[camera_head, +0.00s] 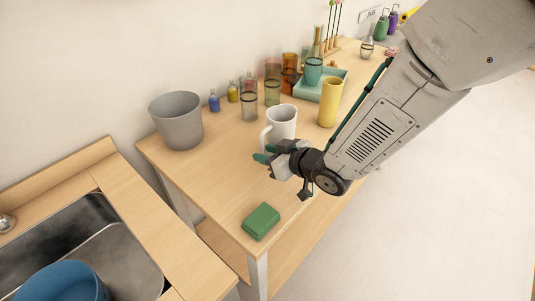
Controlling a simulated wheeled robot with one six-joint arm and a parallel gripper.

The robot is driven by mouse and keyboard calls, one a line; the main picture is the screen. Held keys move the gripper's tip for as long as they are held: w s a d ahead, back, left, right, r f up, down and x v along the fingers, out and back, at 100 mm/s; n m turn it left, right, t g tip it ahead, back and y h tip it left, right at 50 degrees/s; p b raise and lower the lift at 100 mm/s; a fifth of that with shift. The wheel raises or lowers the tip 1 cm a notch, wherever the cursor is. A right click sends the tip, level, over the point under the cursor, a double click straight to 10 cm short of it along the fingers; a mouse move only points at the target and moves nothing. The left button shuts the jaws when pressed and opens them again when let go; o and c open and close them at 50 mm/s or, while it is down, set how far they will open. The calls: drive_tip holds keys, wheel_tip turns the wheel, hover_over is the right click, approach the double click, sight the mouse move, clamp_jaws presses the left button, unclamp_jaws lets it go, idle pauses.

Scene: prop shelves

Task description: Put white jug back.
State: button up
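The white jug (283,121) stands upright on the wooden table, with its handle toward the left of the picture. My gripper (266,153) is just in front of the jug, low over the table. Its two green-tipped fingers point left and look a little apart, with nothing visible between them. The fingers overlap the lower part of the jug and its handle in the picture, so I cannot tell whether they touch it.
A grey bucket (177,121) stands at the table's left end. Several bottles and glasses line the wall. A yellow cylinder (330,103) stands right of the jug, before a teal tray (306,96). A green block (261,221) lies near the front corner. A sink (110,245) is at left.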

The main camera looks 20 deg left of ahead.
drive_tip(key=v, duration=1.2)
drive_tip(key=w+d+r+m+t+h, duration=0.2)
drive_tip(key=w+d+r+h, duration=0.15)
drive_tip(key=d, duration=0.45)
drive_tip(key=w+d+r+m+t+h, duration=0.1)
drive_tip(key=w+d+r+m+h, duration=0.2)
drive_tip(key=d, duration=0.4)
drive_tip(key=s+d+r+m+h, duration=0.1)
drive_tip(key=s+d+m+h, duration=0.1)
drive_tip(key=d, duration=0.4)
drive_tip(key=s+d+r+m+h, duration=0.1)
drive_tip(key=s+d+h, duration=0.15)
drive_tip(key=d, duration=0.25)
drive_tip(key=s+d+r+m+g, duration=0.2)
drive_tip(key=s+d+g, duration=0.1)
drive_tip(key=s, duration=0.6)
drive_tip(key=s+d+r+m+g+h, duration=0.1)
drive_tip(key=s+d+r+m+g, duration=0.2)
drive_tip(key=s, duration=0.7)
drive_tip(key=shift+s+d+g, duration=0.2)
drive_tip(key=shift+d+g, duration=0.5)
drive_tip(key=shift+d, duration=0.3)
